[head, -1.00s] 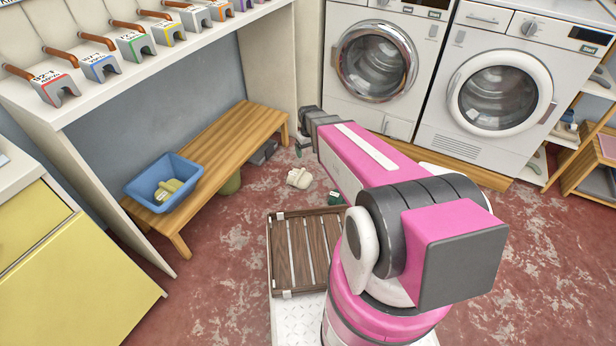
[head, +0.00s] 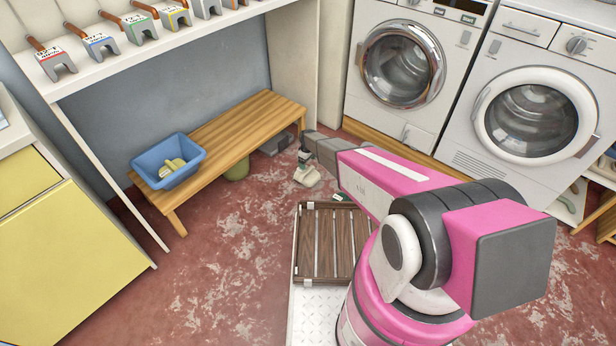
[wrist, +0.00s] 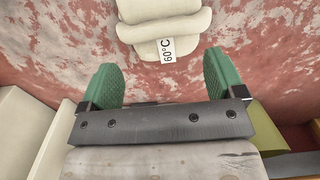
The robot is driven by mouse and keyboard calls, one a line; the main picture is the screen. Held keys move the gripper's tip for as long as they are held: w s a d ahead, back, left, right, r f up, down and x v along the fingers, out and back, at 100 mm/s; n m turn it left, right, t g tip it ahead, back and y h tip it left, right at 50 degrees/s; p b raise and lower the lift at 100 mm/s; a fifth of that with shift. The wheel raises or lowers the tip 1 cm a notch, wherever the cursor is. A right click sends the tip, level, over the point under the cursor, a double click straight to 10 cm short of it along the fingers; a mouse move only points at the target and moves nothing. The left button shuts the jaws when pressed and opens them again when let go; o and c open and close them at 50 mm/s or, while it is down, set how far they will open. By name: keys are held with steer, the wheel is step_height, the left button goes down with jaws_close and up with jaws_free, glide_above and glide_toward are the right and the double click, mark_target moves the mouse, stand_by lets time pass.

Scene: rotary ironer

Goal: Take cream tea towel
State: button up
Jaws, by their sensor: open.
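The cream tea towel (wrist: 165,28) lies folded on the red floor, with a white tag reading 60°C on it. In the head view the towel (head: 306,177) shows small on the floor in front of the bench. My gripper (wrist: 163,82) is open, its two green fingers apart with nothing between them. The towel is just beyond the fingertips in the wrist view, roughly centred between them and apart from them. In the head view my gripper (head: 304,157) is at or above the towel, partly unclear at this size.
A wooden bench (head: 230,135) stands by the wall, with a blue basin (head: 169,162) holding cream and yellowish cloth. A brown slatted crate (head: 330,245) is on my base. Two white front-loading machines (head: 403,65) stand behind. Worn red floor lies open at front left.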

mark_target(307, 174)
steer(key=f, duration=0.8)
steer(key=shift+a+f, duration=0.15)
steer(key=shift+a, duration=0.15)
steer(key=c, duration=1)
